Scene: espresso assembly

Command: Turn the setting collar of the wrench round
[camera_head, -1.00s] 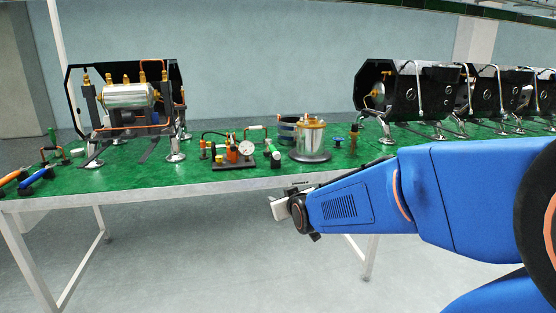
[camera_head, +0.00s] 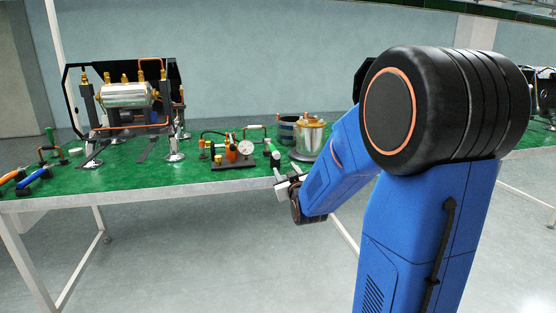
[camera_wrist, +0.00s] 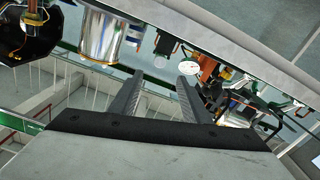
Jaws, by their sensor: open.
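Several handled tools lie at the left end of the green bench top in the head view. An orange and black tool (camera_head: 12,177) lies at the picture's left edge, and a blue and black tool (camera_head: 37,174) lies beside it. I cannot tell which tool is the wrench, and no setting collar can be made out. My gripper (camera_head: 283,185) is at the bench's front edge, well right of these tools. In the wrist view my gripper (camera_wrist: 156,82) has its two dark fingers apart with nothing between them.
A gauge block (camera_head: 234,160) and a shiny metal pot (camera_head: 312,138) stand on the bench (camera_head: 200,178) near my gripper. An espresso machine frame with a silver boiler (camera_head: 127,95) stands at the left. The floor before the bench is clear.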

